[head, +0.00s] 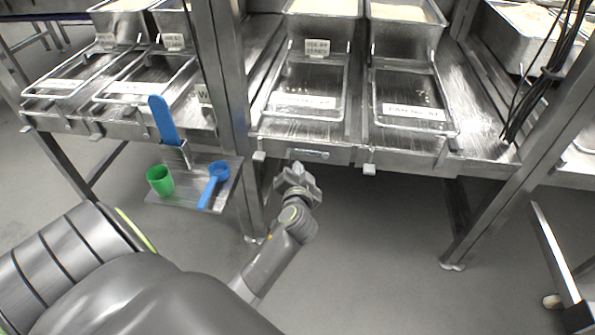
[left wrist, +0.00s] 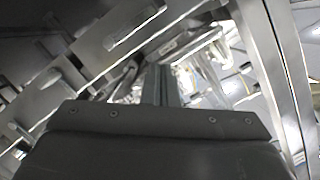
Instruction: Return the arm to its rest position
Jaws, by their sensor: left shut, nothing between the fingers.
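My left gripper (head: 298,172) is in the middle of the head view, just in front of and below the front edge of the steel bench (head: 305,152). Its fingers are together with nothing between them. In the left wrist view, the closed fingers (left wrist: 161,86) point toward the metal framework, out of contact with any tool as far as I can see. My right gripper does not show in either view.
A small steel shelf (head: 190,202) left of my gripper holds a green cup (head: 160,180), a blue scoop (head: 214,180) and an upright blue-handled tool (head: 163,120). Steel bins (head: 322,30) of grain stand behind trays (head: 308,112). A steel post (head: 228,75) rises nearby. Floor in front is clear.

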